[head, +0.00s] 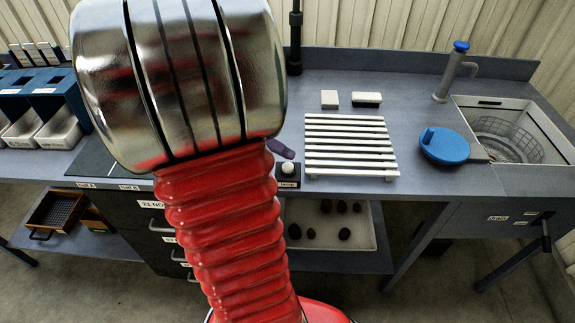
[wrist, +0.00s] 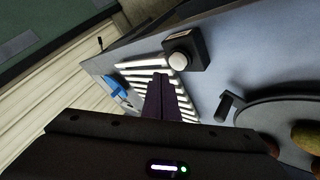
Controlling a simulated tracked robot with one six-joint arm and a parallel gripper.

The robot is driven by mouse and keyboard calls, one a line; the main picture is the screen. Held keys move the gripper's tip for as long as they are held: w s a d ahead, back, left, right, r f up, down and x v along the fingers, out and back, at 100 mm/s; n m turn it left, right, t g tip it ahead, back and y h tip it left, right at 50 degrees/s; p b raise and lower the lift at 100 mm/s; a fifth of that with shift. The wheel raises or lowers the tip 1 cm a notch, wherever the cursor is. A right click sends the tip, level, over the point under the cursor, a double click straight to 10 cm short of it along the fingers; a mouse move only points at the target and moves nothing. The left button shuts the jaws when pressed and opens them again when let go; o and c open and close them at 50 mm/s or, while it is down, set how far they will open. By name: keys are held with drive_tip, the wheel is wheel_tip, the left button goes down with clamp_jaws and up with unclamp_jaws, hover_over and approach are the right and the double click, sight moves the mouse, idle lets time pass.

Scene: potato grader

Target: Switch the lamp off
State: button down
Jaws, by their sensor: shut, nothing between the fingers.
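The lamp switch is a small black box (head: 288,182) with a white round knob (head: 288,168) and a white label on its front that seems to read "lamp". It stands at the bench's front edge, left of the white slatted rack. In the wrist view the knob (wrist: 178,61) shows above and slightly right of my fingertips. My gripper (wrist: 163,80) is shut and empty, its dark purple fingers together. In the head view the fingers (head: 281,149) show just behind and left of the knob, partly hidden by my arm. I cannot tell whether they touch it. The lamp itself is not clearly seen.
The white slatted rack (head: 350,145) lies right of the switch, with two small blocks (head: 330,99) behind it. A blue round lid (head: 445,146) and a sink (head: 515,130) are further right. A black pole (head: 295,40) rises at the back. In the wrist view a dark round dish (wrist: 262,112) holds potatoes.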

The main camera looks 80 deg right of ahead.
sight(283, 167)
drive_tip(key=shift+r, duration=1.8)
drive_tip(key=w+a+f+n+t+y, duration=0.1)
drive_tip(key=w+a+f+n+t, duration=0.2)
drive_tip(key=w+a+n+t, duration=0.85)
drive_tip(key=w+a+r+n+y, duration=0.1)
drive_tip(key=w+a+r+n, duration=0.1)
drive_tip(key=a, duration=0.7)
drive_tip(key=w+a+r+n+t+y, duration=0.1)
drive_tip(key=w+a+r+n, duration=0.1)
drive_tip(key=a+n, duration=0.3)
drive_tip(key=w+a+r+n+t, duration=0.1)
drive_tip(key=w+a+r+n, duration=0.2)
drive_tip(key=a, duration=1.1)
drive_tip(key=shift+w+n+y, duration=0.35)
drive_tip(key=shift+w+y, duration=0.05)
drive_tip(key=shift+w, duration=0.15)
drive_tip(key=shift+t, duration=0.25)
drive_tip(key=shift+s, duration=0.15)
